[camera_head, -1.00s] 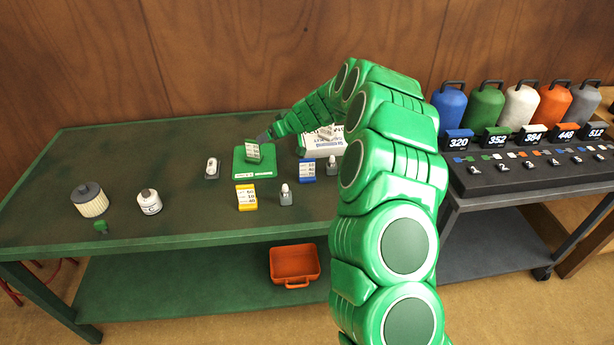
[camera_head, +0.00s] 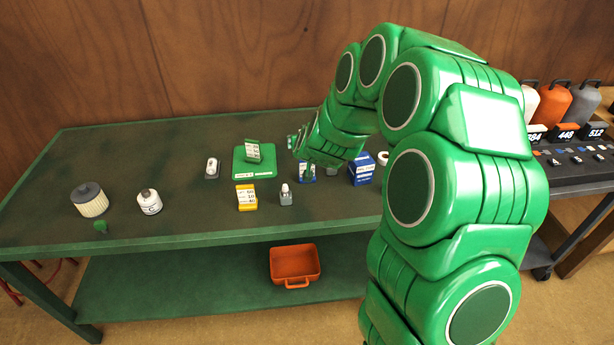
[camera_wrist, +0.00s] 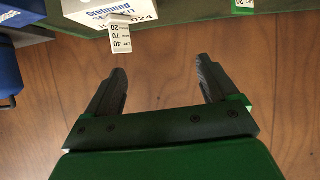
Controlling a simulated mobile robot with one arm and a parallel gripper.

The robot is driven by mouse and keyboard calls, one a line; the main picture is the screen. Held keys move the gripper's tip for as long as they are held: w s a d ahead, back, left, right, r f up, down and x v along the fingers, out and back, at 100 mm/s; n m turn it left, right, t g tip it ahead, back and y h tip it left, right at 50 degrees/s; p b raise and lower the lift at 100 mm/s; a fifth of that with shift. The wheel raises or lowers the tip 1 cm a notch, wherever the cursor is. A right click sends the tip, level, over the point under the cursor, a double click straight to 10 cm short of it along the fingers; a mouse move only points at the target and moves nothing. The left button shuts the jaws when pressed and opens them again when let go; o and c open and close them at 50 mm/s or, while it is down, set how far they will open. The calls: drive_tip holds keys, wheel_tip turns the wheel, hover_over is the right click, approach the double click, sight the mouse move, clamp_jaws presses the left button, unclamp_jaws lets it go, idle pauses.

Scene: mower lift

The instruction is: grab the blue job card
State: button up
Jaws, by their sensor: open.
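The blue job card (camera_head: 307,177) stands on the green bench, right of the yellow card. In the head view my arm hides its upper part.
A green card (camera_head: 253,151) stands on a green pad (camera_head: 254,172). A yellow card (camera_head: 245,197), a small grey bottle (camera_head: 286,196) and a blue box (camera_head: 362,170) are nearby. A white box (camera_wrist: 105,12) with a hanging card shows in the wrist view.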

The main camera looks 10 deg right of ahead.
drive_tip(key=shift+m+t, duration=0.3)
drive_tip(key=shift+t, duration=0.3)
drive_tip(key=shift+d+f, duration=0.15)
drive_tip(key=shift+f, duration=5.1)
drive_tip(key=shift+x, duration=0.85)
drive_tip(key=shift+d+x, duration=0.15)
drive_tip(key=shift+x, duration=0.85)
drive_tip(key=shift+d+x, duration=0.1)
drive_tip(key=shift+x, duration=0.95)
drive_tip(key=shift+r, duration=0.1)
drive_tip(key=c, duration=1.4)
drive_tip(key=shift+o, duration=0.2)
drive_tip(key=shift+r, duration=0.1)
